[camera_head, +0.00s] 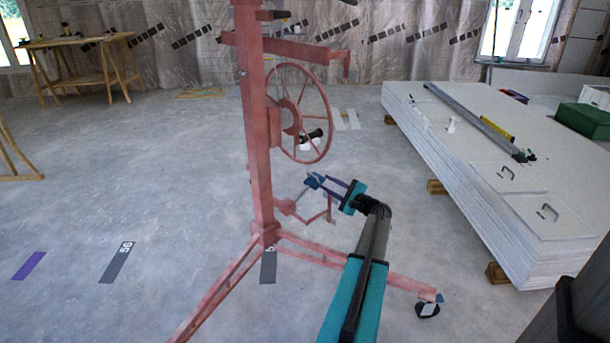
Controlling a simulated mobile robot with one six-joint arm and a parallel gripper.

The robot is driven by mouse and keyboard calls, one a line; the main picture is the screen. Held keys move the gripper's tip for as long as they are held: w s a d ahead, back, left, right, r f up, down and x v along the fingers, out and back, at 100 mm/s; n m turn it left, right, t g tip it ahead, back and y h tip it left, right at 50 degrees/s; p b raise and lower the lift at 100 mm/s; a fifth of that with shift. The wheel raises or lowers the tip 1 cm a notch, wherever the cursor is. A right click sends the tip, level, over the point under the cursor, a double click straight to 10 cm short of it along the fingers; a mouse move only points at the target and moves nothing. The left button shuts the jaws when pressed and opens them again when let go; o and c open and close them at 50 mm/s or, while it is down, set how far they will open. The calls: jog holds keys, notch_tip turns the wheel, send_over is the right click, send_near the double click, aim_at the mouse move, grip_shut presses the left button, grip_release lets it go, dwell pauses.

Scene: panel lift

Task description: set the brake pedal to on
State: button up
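The red panel lift (257,130) stands upright on the concrete floor, with a spoked handwheel (300,112) on its mast and splayed legs below. A thin red bracket or lever (312,217) sticks out low on the right of the mast. It may be the brake pedal, but I cannot make out its set position. My gripper (313,181) comes from the lower right, with its dark blue fingers pointing left. It appears just above that bracket and below the handwheel. The fingertips are too small to tell if they are apart, and I cannot tell whether they touch anything.
A lift leg ends in a caster (428,310) at the lower right. A wooden trestle table (85,42) stands back left. The left floor is mostly clear.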

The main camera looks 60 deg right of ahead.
aim_at(308, 173)
jog(key=shift+w, duration=0.15)
jog(key=b+x, duration=0.3)
jog(key=x, duration=0.9)
jog(key=shift+x, duration=0.8)
jog(key=shift+a, duration=0.1)
jog(key=shift+r, duration=0.1)
grip_shut()
